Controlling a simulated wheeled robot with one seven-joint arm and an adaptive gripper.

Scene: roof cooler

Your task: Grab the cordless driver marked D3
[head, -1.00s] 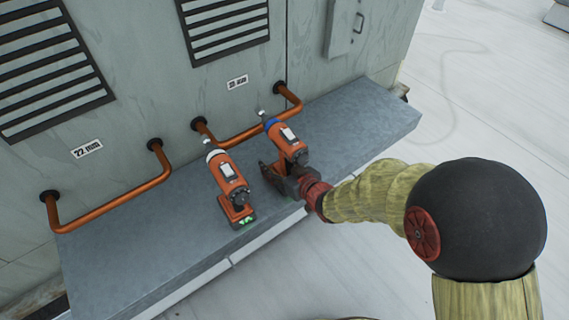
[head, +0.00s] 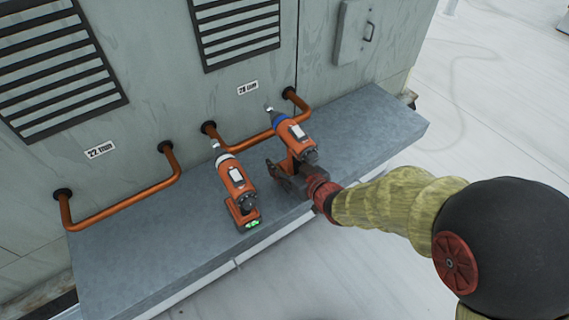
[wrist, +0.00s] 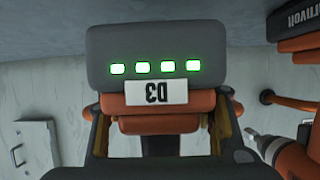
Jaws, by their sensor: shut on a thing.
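The cordless driver with a blue collar (head: 293,134) is the right one of two in the head view, above the grey ledge. In the wrist view its battery (wrist: 158,50) shows several lit green lights and an upside-down D3 label (wrist: 156,92). My gripper (head: 288,178) is shut on this driver at its handle, below the body. The battery end is mostly hidden by my gripper in the head view; I cannot see how far it is from the ledge.
A second orange driver with a white collar (head: 235,180) stands on the ledge (head: 150,250) just left. Copper pipes (head: 245,137) run along the wall behind, close to the held driver's tip. The ledge's right end is clear.

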